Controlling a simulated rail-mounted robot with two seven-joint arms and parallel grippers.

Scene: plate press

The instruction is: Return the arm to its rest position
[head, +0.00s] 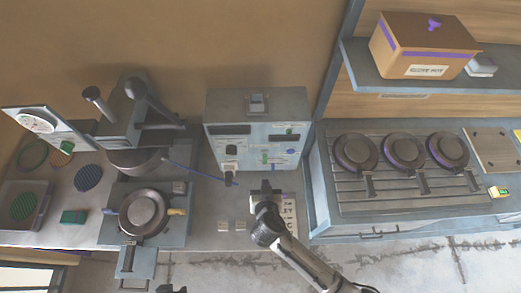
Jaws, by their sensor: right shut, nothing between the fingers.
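My right arm (290,250) reaches in from the lower right. Its gripper (265,187) is shut and empty, above the bench just in front of the grey control box (258,105). The fingertips are small and dark here. A small dark piece at the bottom edge looks like the tip of my left gripper (172,289); most of it is cut off, and its jaws cannot be made out. The press (125,115) stands left of the control box, with a round dark plate (144,213) on its front part.
Three round plates (404,154) sit on a slatted rack at the right. A cardboard box (425,45) stands on the shelf above. A gauge panel (38,122), mesh discs and a bin (25,206) are at the left. White labelled cards (289,213) lie beside my right gripper.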

